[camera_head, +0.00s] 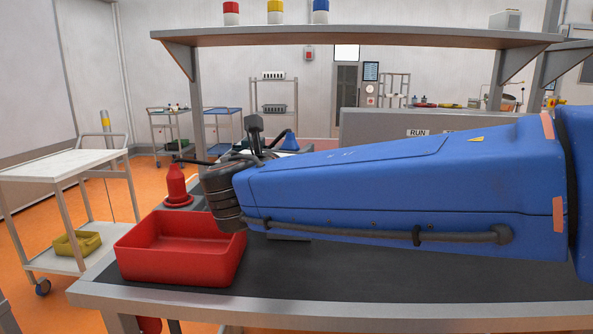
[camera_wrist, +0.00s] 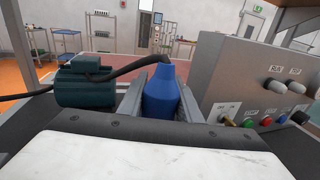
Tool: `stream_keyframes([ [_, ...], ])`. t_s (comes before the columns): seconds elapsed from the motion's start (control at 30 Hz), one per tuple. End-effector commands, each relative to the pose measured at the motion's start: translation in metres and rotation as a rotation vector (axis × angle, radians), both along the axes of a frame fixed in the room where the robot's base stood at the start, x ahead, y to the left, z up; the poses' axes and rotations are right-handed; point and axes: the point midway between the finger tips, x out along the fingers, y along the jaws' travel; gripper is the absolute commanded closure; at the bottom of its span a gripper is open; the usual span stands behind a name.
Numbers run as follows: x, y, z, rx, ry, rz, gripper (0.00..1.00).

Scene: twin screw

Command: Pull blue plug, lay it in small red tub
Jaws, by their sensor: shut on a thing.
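The blue plug (camera_wrist: 160,98) stands upright between the two fingers of my gripper (camera_wrist: 160,105) in the wrist view. The gripper is shut on it, and a dark cable runs from its top to the left. The plug's lower end is hidden, so I cannot tell whether it is seated in a socket. In the head view the plug's blue tip (camera_head: 287,141) shows behind my blue arm, which hides most of the gripper. The red tub (camera_head: 180,278) sits at the table's front left, open and with no contents visible, nearer the camera than the gripper.
A red plug-shaped piece (camera_head: 176,188) stands behind the tub. A teal motor (camera_wrist: 84,85) is left of the blue plug; a grey control panel (camera_wrist: 240,75) with knobs and buttons is close on the right. A shelf (camera_head: 350,37) spans above. Dark tabletop (camera_head: 330,284) is clear in front.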

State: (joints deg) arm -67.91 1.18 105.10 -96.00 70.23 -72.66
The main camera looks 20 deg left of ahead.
Motion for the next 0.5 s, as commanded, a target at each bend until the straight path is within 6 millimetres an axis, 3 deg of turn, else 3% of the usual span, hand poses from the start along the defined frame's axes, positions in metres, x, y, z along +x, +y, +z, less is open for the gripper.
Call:
stream_keyframes([
  [0.2,0.0,0.0,0.026,0.002,-0.001,0.0,1.0],
  [0.5,0.0,0.0,0.038,0.001,0.0,0.0,1.0],
])
